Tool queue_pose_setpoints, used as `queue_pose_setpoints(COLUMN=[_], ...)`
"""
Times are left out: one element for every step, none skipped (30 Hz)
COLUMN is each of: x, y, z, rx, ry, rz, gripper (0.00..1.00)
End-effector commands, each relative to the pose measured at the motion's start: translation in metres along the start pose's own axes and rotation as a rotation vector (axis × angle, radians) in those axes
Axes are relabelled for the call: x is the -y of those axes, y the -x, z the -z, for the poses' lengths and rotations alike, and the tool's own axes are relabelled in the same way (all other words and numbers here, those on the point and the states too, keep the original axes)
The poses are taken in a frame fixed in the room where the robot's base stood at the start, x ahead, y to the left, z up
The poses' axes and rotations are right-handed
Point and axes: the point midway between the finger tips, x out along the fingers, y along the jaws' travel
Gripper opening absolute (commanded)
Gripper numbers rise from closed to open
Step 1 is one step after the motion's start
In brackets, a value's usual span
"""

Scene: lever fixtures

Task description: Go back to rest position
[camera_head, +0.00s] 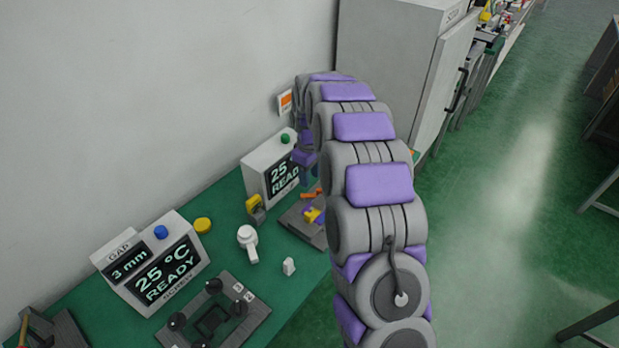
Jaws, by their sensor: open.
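My grey and purple arm reaches from the lower right up and away over the green bench (222,215). Its far end bends down in front of the right-hand display box (270,168), which reads 25 and READY. My gripper (307,181) hangs there, small and partly hidden by my arm; it is open. Below it is a dark fixture plate (299,229) with yellow, purple and orange parts. The gripper looks close above this fixture, but I cannot tell whether it touches anything.
A larger display box (151,264) reads 25 °C READY. A white lever (248,243), a yellow knob (202,225), a small white block (289,266) and a dark plate with knobs (215,318) share the bench. A grey cabinet (393,62) stands behind my arm. Green floor (500,200) is clear at right.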

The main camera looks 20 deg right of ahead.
Motion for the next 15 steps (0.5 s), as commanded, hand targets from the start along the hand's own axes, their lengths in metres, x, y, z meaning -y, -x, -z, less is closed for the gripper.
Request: queue_pose_setpoints(x=[-0.0001,0.0000,-0.0001,-0.0001,-0.0001,-0.0002,-0.0001,-0.0002,-0.0002,-0.0002,-0.0001,0.0004,0.0015,0.0031,0.0064], y=[0.0000,-0.0002,-0.0002,-0.0002,-0.0003,-0.0003,-0.0002,-0.0002,-0.0002,-0.0002,-0.0001,0.0008,0.0019,0.0038,0.0076], z=[0.0000,0.0000,0.0000,0.0001,0.0000,0.0001,0.0001,0.0001,0.0001,0.0001,0.0000,-0.0003,-0.0011,-0.0022,-0.0045], rx=[0.000,0.000,0.000,0.000,0.000,-0.001,-0.001,-0.001,-0.001,-0.001,-0.001,-0.001,-0.001,-0.001,-0.001], ry=[0.000,0.000,0.000,0.000,0.000,0.000,0.000,0.000,0.000,0.000,0.000,-0.001,-0.003,-0.005,-0.010], rz=[0.000,0.000,0.000,0.000,0.000,0.000,-0.001,-0.001,-0.001,-0.001,-0.001,-0.001,0.000,0.001,0.002], gripper=[0.43,0.43,0.43,0.43,0.43,0.43,0.43,0.43,0.43,0.43,0.43,0.43,0.43,0.43,0.43])
